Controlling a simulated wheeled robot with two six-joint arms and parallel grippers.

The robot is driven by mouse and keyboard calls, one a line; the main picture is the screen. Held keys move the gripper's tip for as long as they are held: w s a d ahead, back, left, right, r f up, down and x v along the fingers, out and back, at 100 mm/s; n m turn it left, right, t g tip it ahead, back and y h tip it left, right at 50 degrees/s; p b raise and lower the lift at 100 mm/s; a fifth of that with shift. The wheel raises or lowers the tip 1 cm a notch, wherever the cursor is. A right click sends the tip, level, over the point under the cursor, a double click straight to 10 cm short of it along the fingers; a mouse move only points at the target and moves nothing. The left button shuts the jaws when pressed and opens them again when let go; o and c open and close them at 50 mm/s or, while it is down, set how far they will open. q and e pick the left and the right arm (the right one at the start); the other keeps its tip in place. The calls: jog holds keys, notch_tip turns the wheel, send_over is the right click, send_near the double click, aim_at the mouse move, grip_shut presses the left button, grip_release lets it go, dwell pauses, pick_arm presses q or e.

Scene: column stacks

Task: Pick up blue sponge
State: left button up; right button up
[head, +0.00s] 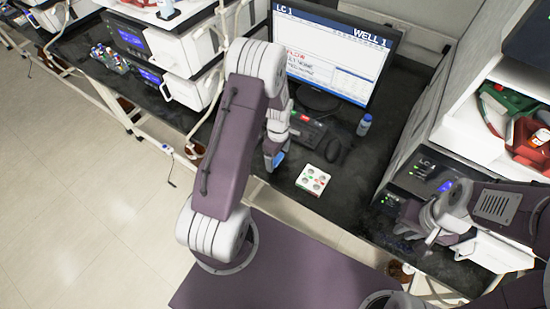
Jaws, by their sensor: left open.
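A small blue piece, which looks like the blue sponge (279,158), shows at the tip of my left gripper (272,160), near the front edge of the black bench. My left gripper points down there and is open. The sponge is partly hidden by the gripper, and I cannot tell whether the fingers touch it. My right gripper (432,232) is at the right, in front of the instrument stack. Its fingers are too small and cluttered to read.
A white block with round wells (313,180) sits on the bench right of my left gripper. Instrument stacks (160,55) flank the bench.

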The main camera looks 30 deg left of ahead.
aim_at(278, 158)
pick_arm(q)
jog(key=shift+f, duration=0.15)
jog(key=c, duration=1.6)
jog(key=shift+r, duration=0.55)
notch_tip(278, 158, up, 3)
jog(key=shift+w+f, duration=0.1)
jog(key=s+d+r, duration=0.1)
jog(key=d+r, duration=0.1)
jog(key=d, duration=0.1)
jog(key=s+d+r, duration=0.1)
jog(key=d+r, duration=0.1)
jog(key=d, duration=0.2)
jog(key=s+d+r, duration=0.2)
jog(key=d+r, duration=0.1)
jog(key=d, duration=0.1)
jog(key=shift+r, duration=0.1)
